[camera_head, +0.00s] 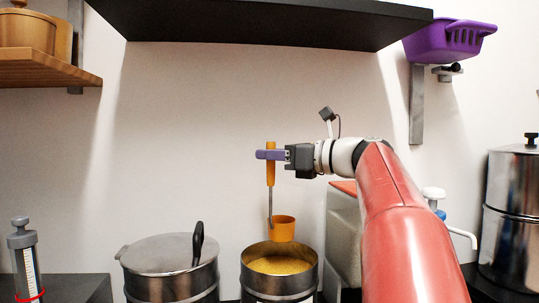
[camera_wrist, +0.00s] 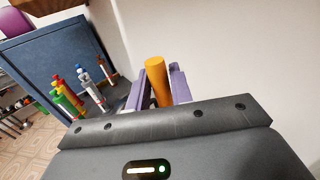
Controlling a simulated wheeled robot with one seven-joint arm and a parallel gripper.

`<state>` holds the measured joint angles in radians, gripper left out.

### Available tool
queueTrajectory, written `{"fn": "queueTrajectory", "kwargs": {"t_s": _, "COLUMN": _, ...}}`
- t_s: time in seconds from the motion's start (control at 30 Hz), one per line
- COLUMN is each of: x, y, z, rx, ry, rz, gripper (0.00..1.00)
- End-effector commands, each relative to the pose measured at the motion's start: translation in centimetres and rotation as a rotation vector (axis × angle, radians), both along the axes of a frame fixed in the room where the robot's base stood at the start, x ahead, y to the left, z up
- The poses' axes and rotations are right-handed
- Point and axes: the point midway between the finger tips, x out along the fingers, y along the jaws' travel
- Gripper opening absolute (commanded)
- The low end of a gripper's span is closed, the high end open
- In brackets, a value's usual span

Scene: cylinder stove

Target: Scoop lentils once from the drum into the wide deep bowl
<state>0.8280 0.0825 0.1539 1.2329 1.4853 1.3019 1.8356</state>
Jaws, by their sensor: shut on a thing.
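My gripper (camera_head: 270,155) is shut on the handle of an orange ladle (camera_head: 271,176); its purple fingers close around the upper handle. The ladle hangs upright, its orange cup (camera_head: 283,229) just above the mouth of an open metal drum (camera_head: 279,293). The drum holds yellow-orange lentils (camera_head: 278,265). I cannot see inside the cup. In the wrist view the orange handle (camera_wrist: 157,80) stands between the purple fingers (camera_wrist: 172,88). I cannot make out a wide deep bowl in either view.
A lidded metal drum (camera_head: 170,272) with a black handle stands left of the open one. A grey canister (camera_head: 342,235) and pump bottle stand right. A dark shelf (camera_head: 260,22) hangs above. The wrist view shows a blue cabinet (camera_wrist: 55,60) and several coloured syringe-like items.

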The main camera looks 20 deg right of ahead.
Motion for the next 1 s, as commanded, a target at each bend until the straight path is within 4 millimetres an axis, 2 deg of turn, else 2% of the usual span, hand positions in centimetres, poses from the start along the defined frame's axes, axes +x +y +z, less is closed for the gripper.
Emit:
{"fn": "queueTrajectory", "kwargs": {"t_s": 0.1, "x": 0.0, "y": 0.0, "z": -1.6, "rx": 0.0, "ry": 0.0, "rz": 0.0, "gripper": 0.0}}
{"fn": "queueTrajectory", "kwargs": {"t_s": 1.0, "x": 0.0, "y": 0.0, "z": -9.5, "rx": 0.001, "ry": 0.001, "rz": 0.001, "gripper": 0.0}}
